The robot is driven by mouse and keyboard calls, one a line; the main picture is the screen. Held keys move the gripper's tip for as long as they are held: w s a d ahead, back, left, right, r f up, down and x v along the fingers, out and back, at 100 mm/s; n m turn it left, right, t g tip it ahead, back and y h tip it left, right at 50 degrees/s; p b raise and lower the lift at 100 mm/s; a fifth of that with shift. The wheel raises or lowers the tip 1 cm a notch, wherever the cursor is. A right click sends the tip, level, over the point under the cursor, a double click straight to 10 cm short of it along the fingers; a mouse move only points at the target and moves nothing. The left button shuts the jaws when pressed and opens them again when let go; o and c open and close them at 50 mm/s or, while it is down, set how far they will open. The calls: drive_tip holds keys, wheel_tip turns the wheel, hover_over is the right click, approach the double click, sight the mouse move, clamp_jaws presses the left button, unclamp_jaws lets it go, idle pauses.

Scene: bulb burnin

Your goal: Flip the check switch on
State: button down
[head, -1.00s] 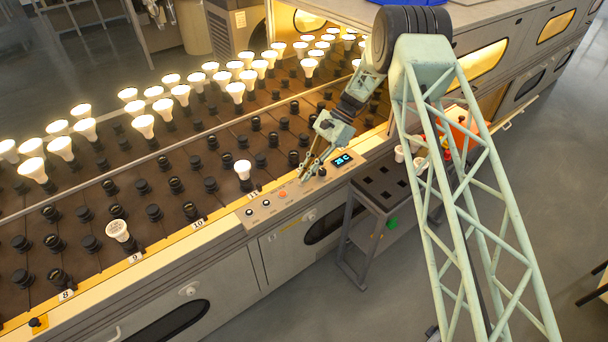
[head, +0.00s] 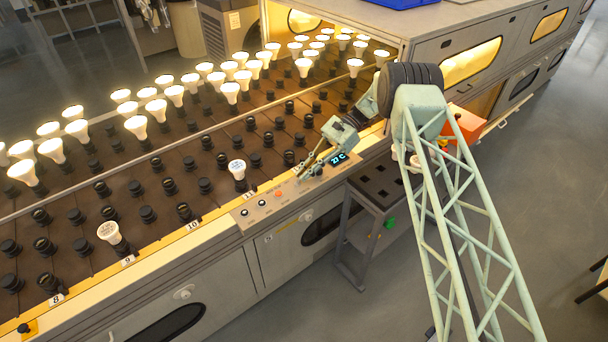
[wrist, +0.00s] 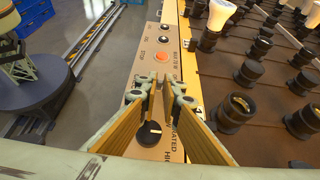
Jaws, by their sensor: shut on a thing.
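The check switch sits on the tan control panel (head: 262,208) along the front edge of the bulb rack. My gripper (head: 300,175) is down at the panel, left of the blue temperature display (head: 339,159). In the wrist view my gripper's fingertips (wrist: 158,86) are close together at the panel, shut on the check switch, which is mostly hidden between them. I cannot tell the switch's position. A white bulb (head: 237,168) stands in a front-row socket near the panel and looks unlit; it also shows in the wrist view (wrist: 215,18).
An orange button (wrist: 162,57) and black knobs (wrist: 164,40) lie beyond the fingertips. A black dial (wrist: 152,134) lies beneath the fingers. Empty black sockets (wrist: 237,110) crowd the rack beside the panel. A dark-topped cart (head: 385,185) stands in front of the rack.

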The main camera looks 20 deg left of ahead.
idle(0.3)
drive_tip(key=c, duration=2.8)
unclamp_jaws()
drive_tip(key=shift+w, duration=0.1)
drive_tip(key=shift+v, duration=5.25)
drive_tip(key=shift+w+d+r, duration=0.3)
drive_tip(key=shift+w+r, duration=0.05)
drive_tip(key=shift+w, duration=0.05)
drive_tip(key=shift+r, duration=0.2)
